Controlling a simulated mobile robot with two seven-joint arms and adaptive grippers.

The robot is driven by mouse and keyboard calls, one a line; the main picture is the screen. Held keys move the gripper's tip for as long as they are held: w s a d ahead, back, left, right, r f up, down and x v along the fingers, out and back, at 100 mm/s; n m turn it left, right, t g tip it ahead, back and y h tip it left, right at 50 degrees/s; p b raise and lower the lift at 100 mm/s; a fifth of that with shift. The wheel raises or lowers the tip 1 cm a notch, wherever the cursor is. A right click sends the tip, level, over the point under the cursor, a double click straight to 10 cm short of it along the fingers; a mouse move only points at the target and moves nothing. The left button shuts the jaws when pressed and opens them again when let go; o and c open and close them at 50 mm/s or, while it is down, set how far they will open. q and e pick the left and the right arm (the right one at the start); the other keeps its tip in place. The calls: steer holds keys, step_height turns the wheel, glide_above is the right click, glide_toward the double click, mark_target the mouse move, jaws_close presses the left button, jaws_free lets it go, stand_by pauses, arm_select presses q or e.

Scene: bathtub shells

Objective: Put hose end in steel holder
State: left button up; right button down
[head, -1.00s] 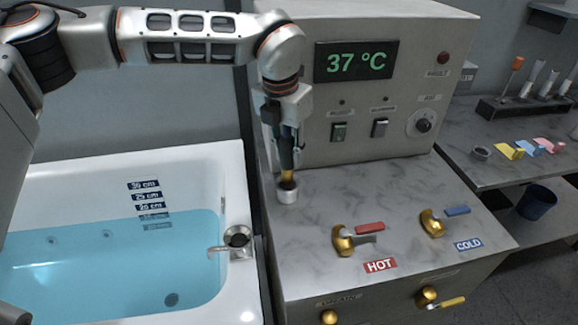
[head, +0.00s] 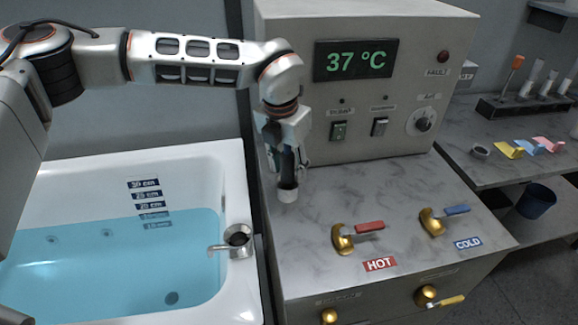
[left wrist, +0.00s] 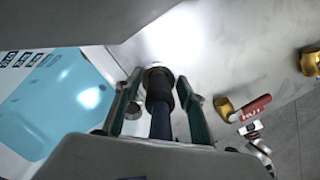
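The dark hose end (head: 288,168) stands upright with its lower end in a small pale cup-shaped holder (head: 288,195) on the counter. Its brass part is not visible. In the left wrist view the dark hose end (left wrist: 158,88) lies between my fingers, with the pale holder's rim just beyond it. My left gripper (head: 288,160) points down around the hose end. Its fingers (left wrist: 159,105) are spread, with a gap on each side of the hose. My right gripper is out of view.
The bathtub (head: 232,190) with blue water is on the left. The hot valve (head: 342,240) and cold valve (head: 432,222) stand on the counter to the right. The control panel (head: 400,90) rises behind.

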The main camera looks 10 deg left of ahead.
mark_target(286, 147)
arm_select(q)
steer(key=shift+r, duration=0.65)
steer(key=r, duration=0.3)
steer(key=s+r, duration=0.1)
steer(key=r, duration=0.7)
steer(key=shift+s+a+b, duration=0.3)
steer(key=shift+a+b, duration=0.05)
steer(key=shift+s+f, duration=0.1)
